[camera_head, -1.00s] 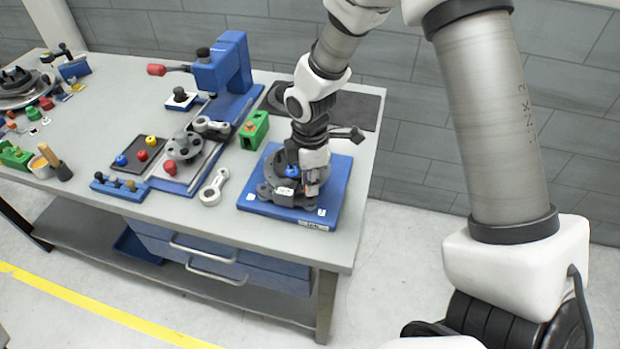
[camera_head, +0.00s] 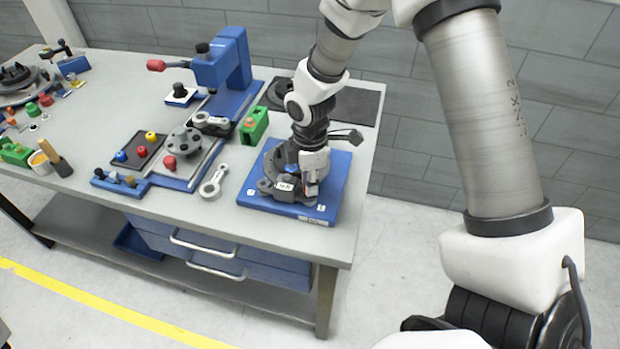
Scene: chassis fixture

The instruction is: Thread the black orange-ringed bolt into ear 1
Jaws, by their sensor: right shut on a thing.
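The chassis fixture is a dark grey round part (camera_head: 268,185) on a blue base plate (camera_head: 333,187) near the table's right end. White labels show on it. My right gripper (camera_head: 311,190) points down over the right front side of the round part. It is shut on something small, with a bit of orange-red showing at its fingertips. I take this for the black orange-ringed bolt, but its body is hidden by the fingers. I cannot tell which ear is under it or whether the bolt touches an ear. My left gripper is not in view.
A green block (camera_head: 253,126) and a grey ring-ended link (camera_head: 213,182) lie left of the plate. A blue press (camera_head: 224,62) with a red handle stands further left. A black tray (camera_head: 137,154) holds coloured knobs. A dark mat (camera_head: 355,104) lies behind my arm.

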